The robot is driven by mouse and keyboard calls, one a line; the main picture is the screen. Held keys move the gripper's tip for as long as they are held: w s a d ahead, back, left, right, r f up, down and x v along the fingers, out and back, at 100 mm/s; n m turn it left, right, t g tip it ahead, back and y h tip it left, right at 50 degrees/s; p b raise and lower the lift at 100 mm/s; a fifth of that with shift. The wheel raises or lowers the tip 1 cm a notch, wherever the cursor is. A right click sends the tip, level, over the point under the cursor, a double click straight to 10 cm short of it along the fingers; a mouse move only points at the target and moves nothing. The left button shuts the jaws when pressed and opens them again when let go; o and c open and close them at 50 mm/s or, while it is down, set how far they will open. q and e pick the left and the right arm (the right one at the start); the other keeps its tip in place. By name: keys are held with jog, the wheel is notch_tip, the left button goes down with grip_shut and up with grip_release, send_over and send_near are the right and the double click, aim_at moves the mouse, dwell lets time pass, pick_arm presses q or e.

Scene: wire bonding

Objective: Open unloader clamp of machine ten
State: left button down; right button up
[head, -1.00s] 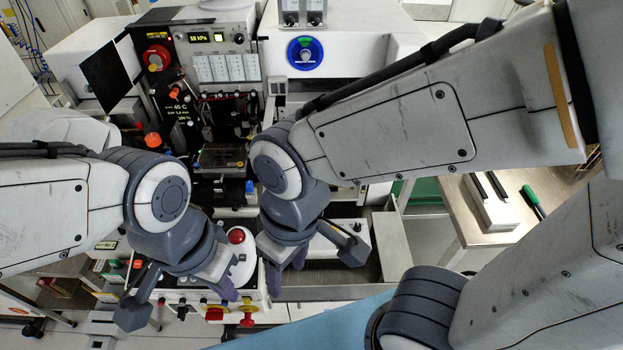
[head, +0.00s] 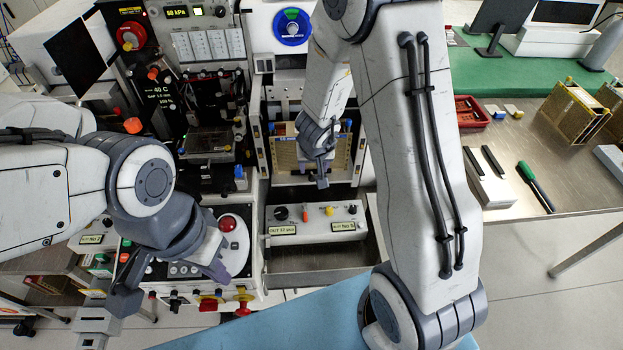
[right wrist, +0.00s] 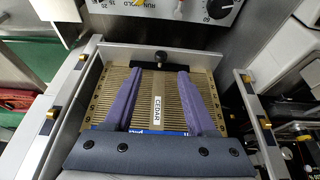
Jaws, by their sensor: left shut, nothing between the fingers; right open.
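The unloader bay holds a gold slotted magazine (head: 286,156) labelled CEDAR (right wrist: 158,106). In the right wrist view a black knob (right wrist: 163,56) stands at the pale end plate beyond the magazine; it looks like the clamp, but I cannot tell its state. My right gripper (head: 320,172) is open; in its wrist view the purple fingers (right wrist: 162,84) spread over the magazine, pointing toward the knob and apparently apart from it. My left gripper (head: 216,270) is shut and empty near the front control panel.
A control box (head: 315,228) with knobs and a yellow button stands in front of the bay. A red button (head: 228,224) is beside my left gripper.

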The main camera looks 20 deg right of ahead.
aim_at(312, 178)
jog(key=b+x, duration=0.4)
jog(key=x, duration=0.3)
jog(key=shift+w+a+f, duration=0.1)
jog(key=shift+f, duration=0.25)
pick_arm(q)
notch_tip(312, 178, down, 5)
